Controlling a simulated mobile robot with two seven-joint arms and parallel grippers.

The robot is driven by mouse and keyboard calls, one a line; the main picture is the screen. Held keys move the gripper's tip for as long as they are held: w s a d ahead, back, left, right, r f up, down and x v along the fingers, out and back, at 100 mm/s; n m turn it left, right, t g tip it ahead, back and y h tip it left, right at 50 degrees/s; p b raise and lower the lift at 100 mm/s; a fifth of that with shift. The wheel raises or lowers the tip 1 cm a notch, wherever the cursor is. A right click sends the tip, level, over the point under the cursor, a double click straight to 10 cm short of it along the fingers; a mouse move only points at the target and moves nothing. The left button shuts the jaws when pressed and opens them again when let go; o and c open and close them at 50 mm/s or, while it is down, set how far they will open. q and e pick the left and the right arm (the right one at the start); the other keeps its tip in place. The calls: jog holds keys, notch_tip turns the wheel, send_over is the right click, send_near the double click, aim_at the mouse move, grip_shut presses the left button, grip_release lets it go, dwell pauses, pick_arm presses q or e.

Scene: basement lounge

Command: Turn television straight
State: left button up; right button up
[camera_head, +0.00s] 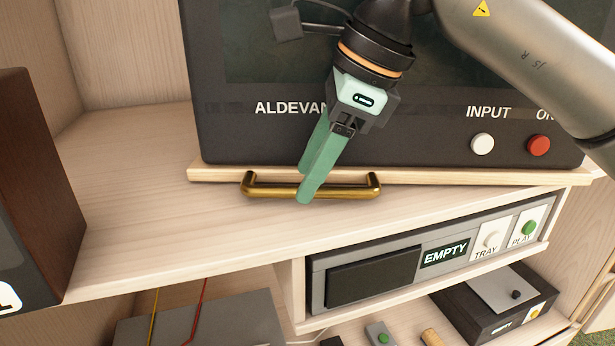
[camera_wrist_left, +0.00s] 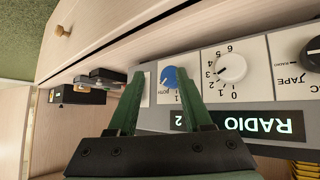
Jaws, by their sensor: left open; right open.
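The television (camera_head: 420,148) is a large dark grey set with white lettering, a white INPUT button and a red button. It sits on a pale wooden base (camera_head: 480,177) with a brass bar handle (camera_head: 345,191) on its front. The base is at an angle to the shelf: its right end is near the front edge, its left end farther back. My right gripper (camera_head: 303,185) is open, green fingers at the handle, one in front of the bar and one apparently behind. Contact is unclear. My left gripper (camera_wrist_left: 162,78) is open in the left wrist view, before a radio panel (camera_wrist_left: 245,120).
A dark brown box (camera_head: 40,190) stands on the shelf (camera_head: 150,225) at left. A player marked EMPTY (camera_head: 375,270) is below. The radio has a blue knob (camera_wrist_left: 172,78) and a white knob (camera_wrist_left: 231,68). Bare shelf lies left of the television.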

jog(key=shift+w+a+f, duration=0.15)
jog(key=shift+a+f, duration=0.1)
jog(key=shift+f, duration=0.35)
grip_shut()
dwell(1.1)
